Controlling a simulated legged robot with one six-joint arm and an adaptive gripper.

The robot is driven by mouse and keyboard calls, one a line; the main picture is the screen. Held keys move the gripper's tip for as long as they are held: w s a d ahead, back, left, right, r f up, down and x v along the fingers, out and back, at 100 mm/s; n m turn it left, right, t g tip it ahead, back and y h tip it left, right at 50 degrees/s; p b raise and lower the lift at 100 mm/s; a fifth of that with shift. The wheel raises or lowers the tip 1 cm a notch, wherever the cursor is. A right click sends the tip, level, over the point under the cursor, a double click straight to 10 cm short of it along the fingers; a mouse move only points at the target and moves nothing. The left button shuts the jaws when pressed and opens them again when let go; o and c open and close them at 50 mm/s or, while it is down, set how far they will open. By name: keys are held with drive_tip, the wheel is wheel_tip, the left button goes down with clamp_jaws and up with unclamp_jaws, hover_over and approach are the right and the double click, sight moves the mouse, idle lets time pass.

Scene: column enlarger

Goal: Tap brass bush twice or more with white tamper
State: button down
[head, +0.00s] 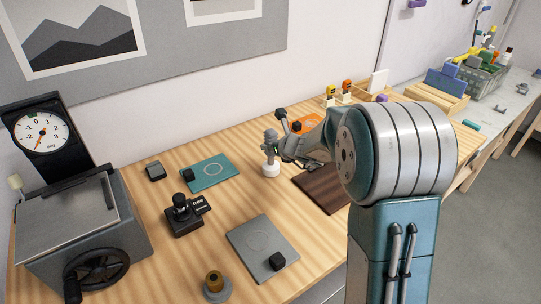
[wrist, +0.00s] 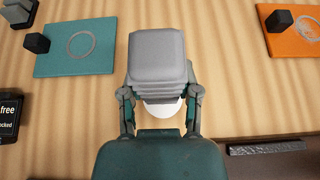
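The white tamper (head: 271,170) has a white round foot and a grey handle and stands upright on or just over the wooden bench. In the wrist view its grey blocky handle (wrist: 157,55) hides most of the white foot (wrist: 163,110). My gripper (head: 287,150) is at the tamper's right side, and in the wrist view its fingers (wrist: 160,98) lie on both sides of the handle. Whether they press on it is hidden. The brass bush (head: 213,281) sits on a round grey base at the bench's front edge, well away from my gripper.
A teal plate (head: 207,173), a grey plate (head: 262,250) with a black block, and a dark brown board (head: 322,188) lie on the bench. A black joystick-like device (head: 183,215) stands between. A grey machine with dial and handwheel (head: 75,230) fills the left end.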

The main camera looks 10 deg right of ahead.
sight(271, 131)
drive_tip(key=shift+r, duration=0.1)
drive_tip(key=shift+r, duration=0.9)
drive_tip(key=shift+r, duration=0.15)
drive_tip(key=shift+r, duration=2.35)
drive_tip(key=shift+r, duration=0.15)
drive_tip(key=shift+r, duration=2.35)
drive_tip(key=shift+a, duration=0.1)
